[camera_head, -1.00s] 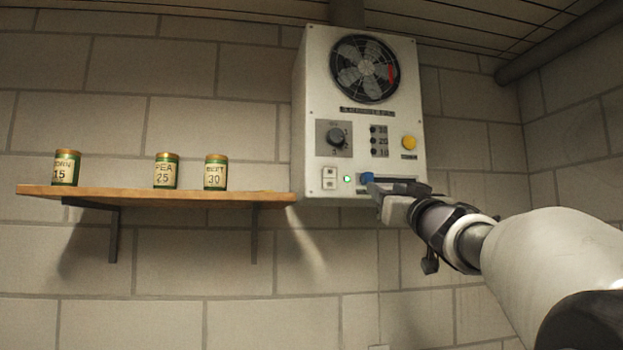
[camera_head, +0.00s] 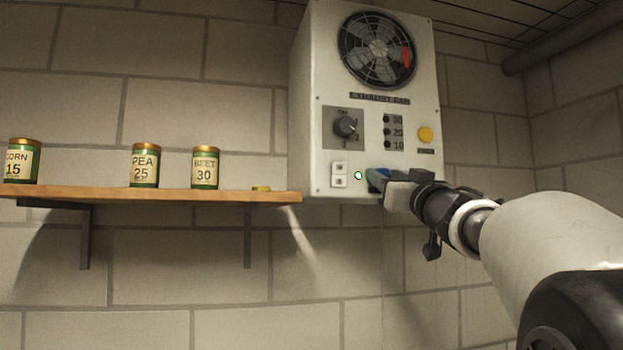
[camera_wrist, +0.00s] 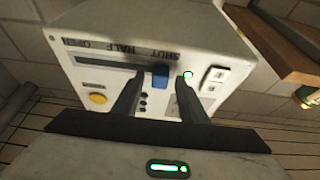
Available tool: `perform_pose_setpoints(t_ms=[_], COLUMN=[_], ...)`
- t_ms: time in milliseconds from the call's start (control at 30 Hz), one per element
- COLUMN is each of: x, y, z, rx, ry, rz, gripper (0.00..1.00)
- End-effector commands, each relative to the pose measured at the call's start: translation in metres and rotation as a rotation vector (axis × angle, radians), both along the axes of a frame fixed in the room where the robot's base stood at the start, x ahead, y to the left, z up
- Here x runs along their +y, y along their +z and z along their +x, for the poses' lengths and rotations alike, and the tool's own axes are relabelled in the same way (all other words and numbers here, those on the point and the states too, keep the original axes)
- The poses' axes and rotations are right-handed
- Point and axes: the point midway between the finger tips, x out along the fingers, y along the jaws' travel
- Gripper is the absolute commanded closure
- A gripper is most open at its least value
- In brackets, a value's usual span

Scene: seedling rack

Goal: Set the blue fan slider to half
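My gripper (camera_wrist: 159,82) is open, with one finger on each side of the blue knob and small gaps visible; contact is not clear. In the head view the slider (camera_head: 376,178) is mostly hidden behind my gripper (camera_head: 384,183) at the box's lower front edge.
The box front carries a caged fan (camera_head: 377,50), a dial (camera_head: 346,127), a yellow button (camera_head: 425,134) and a lit green lamp (camera_head: 358,175). A wooden shelf (camera_head: 110,193) with labelled cans stands to the left. Clear wall lies below the box.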

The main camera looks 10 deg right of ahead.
Motion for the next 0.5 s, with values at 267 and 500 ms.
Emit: perform_pose_setpoints(t_ms=[267, 500], x=[0.0001, 0.0002], y=[0.0001, -0.0001], z=[0.0, 0.0], rx=[0.0, 0.0], ry=[0.0, 0.0], rz=[0.0, 0.0], gripper=[0.8, 1.0])
